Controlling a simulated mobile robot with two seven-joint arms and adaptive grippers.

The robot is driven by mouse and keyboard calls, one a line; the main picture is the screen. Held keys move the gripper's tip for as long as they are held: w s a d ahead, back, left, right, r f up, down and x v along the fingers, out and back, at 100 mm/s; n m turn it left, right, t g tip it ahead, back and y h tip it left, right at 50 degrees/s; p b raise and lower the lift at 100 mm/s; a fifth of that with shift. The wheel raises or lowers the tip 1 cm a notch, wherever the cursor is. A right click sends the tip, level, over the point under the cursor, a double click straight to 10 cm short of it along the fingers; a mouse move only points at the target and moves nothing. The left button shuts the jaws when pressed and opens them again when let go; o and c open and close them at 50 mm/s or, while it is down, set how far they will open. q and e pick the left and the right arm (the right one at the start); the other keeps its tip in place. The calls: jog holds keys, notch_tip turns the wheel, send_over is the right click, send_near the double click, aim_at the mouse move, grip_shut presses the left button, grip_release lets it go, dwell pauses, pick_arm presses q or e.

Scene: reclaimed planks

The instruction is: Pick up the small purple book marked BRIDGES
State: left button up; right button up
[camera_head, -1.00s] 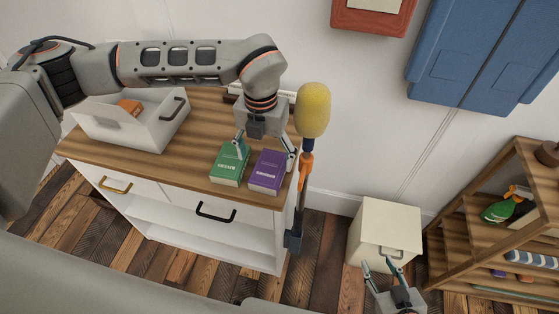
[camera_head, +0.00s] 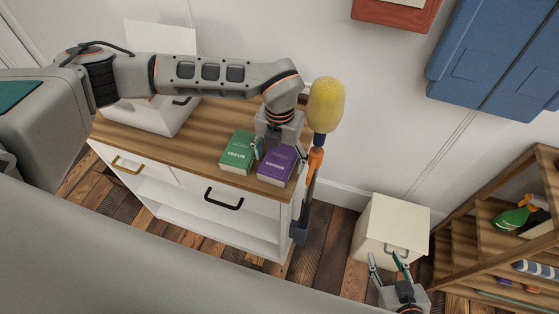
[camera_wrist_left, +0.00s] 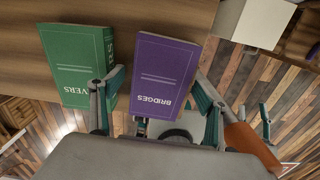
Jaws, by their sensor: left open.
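The small purple book marked BRIDGES (camera_head: 275,167) lies flat on the wooden top of the white cabinet, near its right front corner. It also fills the middle of the left wrist view (camera_wrist_left: 165,65), its title upside down. My left gripper (camera_head: 279,150) is open and empty over the book. In the left wrist view its fingers come in on both sides of the book's near end; I cannot tell whether they touch it. A green book (camera_head: 237,152) lies just left of the purple one. My right gripper (camera_head: 387,262) is open and empty, low at the right.
A yellow-headed tool (camera_head: 325,105) with an orange handle stands upright close to the cabinet's right end. A white box (camera_head: 155,118) sits on the cabinet's left part, partly behind my arm. A cream cabinet (camera_head: 395,225) and a wooden shelf (camera_head: 545,160) stand to the right.

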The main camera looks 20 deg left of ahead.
pick_arm(q)
jog(key=c, duration=1.3)
